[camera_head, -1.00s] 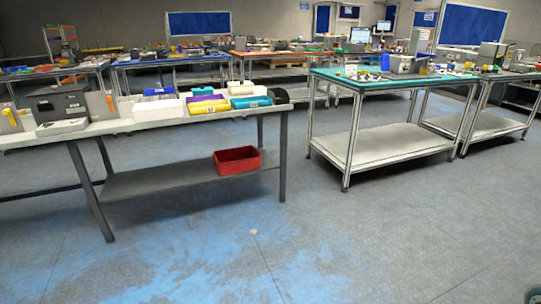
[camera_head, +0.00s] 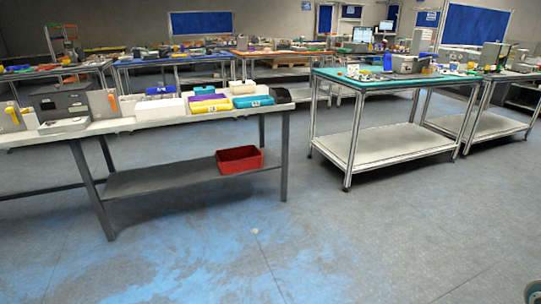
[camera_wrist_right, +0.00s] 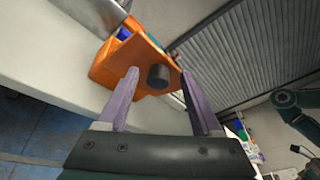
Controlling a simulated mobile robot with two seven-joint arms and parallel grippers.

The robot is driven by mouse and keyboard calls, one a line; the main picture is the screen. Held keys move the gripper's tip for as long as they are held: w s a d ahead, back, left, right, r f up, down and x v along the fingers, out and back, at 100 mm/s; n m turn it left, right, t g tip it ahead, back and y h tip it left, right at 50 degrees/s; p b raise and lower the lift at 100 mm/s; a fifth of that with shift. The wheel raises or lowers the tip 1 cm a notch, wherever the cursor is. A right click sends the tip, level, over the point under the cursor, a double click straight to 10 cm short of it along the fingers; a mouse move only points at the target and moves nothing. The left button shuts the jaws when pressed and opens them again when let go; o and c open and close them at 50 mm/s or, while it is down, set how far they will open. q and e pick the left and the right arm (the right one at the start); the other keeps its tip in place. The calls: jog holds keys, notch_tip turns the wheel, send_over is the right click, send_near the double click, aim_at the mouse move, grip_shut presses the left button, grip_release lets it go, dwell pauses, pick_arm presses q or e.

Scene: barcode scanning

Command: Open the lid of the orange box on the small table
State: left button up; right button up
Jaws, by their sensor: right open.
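The orange box (camera_wrist_right: 104,66) sits on a pale surface in the right wrist view. Its flat orange lid (camera_wrist_right: 141,46) carries a dark round knob (camera_wrist_right: 158,76) facing my right gripper. Something blue shows in a gap beside the lid at the upper left; I cannot tell how far the lid is raised. My right gripper (camera_wrist_right: 160,82) is open, with one finger on each side of the knob in the picture. Contact cannot be made out. My left gripper is not in view. The head view does not show the box or either gripper clearly.
A grey corrugated panel (camera_wrist_right: 245,45) stands beside the box in the wrist view. In the head view, a white-topped table (camera_head: 120,125) at left holds several bins, with a red crate (camera_head: 239,160) on its lower shelf. A green-topped table (camera_head: 345,78) stands right. Floor ahead is clear.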

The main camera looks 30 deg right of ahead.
jog(key=b+v, duration=0.3)
jog(key=v, duration=0.6)
jog(key=shift+w+d, duration=0.1)
jog(key=shift+c, duration=0.3)
